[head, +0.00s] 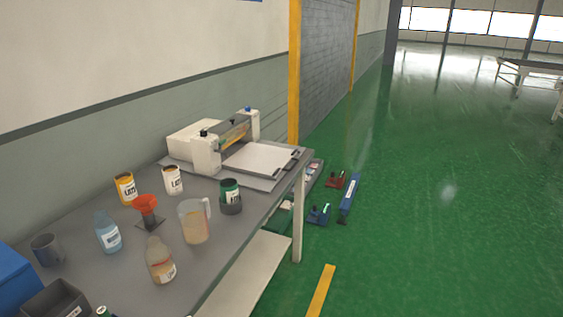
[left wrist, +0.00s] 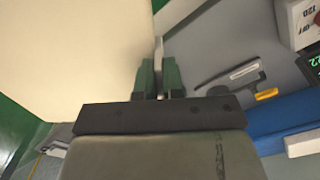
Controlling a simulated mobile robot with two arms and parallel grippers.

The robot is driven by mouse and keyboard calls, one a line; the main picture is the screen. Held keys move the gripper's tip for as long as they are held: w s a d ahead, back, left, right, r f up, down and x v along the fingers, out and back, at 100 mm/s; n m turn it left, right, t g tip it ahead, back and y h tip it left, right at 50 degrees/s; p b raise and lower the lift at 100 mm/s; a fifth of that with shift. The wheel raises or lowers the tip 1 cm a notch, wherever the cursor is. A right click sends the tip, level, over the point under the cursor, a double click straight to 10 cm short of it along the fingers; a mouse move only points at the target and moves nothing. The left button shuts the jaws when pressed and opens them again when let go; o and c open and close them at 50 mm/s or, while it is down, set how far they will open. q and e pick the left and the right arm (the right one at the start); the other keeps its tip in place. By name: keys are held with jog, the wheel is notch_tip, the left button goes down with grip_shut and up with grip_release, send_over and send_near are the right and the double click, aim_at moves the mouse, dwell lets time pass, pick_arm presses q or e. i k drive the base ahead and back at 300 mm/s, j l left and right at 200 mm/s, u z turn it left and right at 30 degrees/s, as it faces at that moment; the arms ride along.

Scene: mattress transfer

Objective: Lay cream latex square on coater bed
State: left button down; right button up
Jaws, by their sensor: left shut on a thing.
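A large cream square (left wrist: 70,55) fills the left of the left wrist view. My left gripper (left wrist: 158,70) is shut on it near its right edge; the exact grip line is partly hidden by the fingers. The coater (head: 228,138) stands at the far end of the grey bench in the head view. Its flat pale bed (head: 262,159) faces right and looks bare. Neither gripper shows in the head view, and my right gripper is in no view.
The grey bench (head: 217,255) holds bottles, cans, a jug (head: 195,222), a red funnel (head: 146,204) and a dark can (head: 230,192) before the coater. Tools (head: 349,195) lie on the green floor to the right. A device with a green display (left wrist: 314,62) shows in the left wrist view.

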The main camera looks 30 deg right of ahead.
aim_at(260, 157)
jog(key=i+l+z, duration=0.25)
jog(key=z, duration=0.25)
jog(key=i+l+z, duration=0.2)
jog(key=z, duration=0.3)
jog(key=i+z, duration=0.45)
jog(key=i, duration=0.5)
jog(key=i+j+z, duration=0.15)
jog(key=i, duration=0.35)
jog(key=i+j, duration=0.1)
jog(key=i, duration=0.35)
jog(key=l+z, duration=0.05)
